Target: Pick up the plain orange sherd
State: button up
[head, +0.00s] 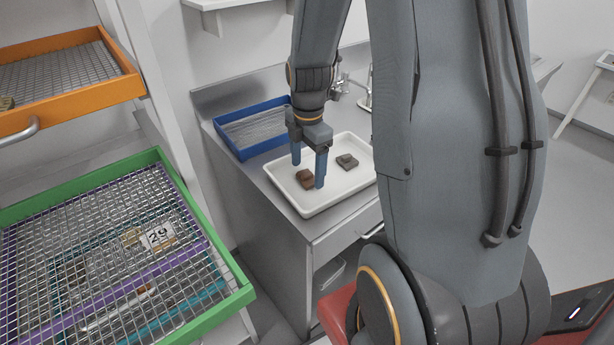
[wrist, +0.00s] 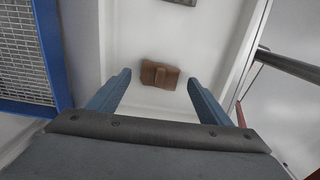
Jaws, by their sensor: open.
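A reddish-brown sherd (head: 306,179) lies in a white tray on the metal counter, and it also shows in the wrist view (wrist: 160,75) just beyond and between my fingertips. It looks brown rather than bright orange. My gripper (head: 308,172) is open above the tray, with its two fingers on either side of the sherd in the picture and nothing between them. In the wrist view my gripper (wrist: 158,92) is also empty. A dark grey-green sherd (head: 347,161) lies in the same tray to the right, and its edge shows at the top of the wrist view (wrist: 182,2).
The white tray (head: 316,207) has raised walls around the sherds. A blue mesh tray (head: 247,153) stands behind it to the left. A green-framed sieve (head: 215,314) and an orange-framed sieve (head: 62,112) sit at the left. A tap (head: 366,88) stands behind the tray.

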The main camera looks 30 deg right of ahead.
jog(key=shift+a+f, duration=0.1)
jog(key=shift+f, duration=0.6)
jog(key=c, duration=1.2)
jog(key=shift+o, duration=0.2)
jog(key=shift+r, duration=0.15)
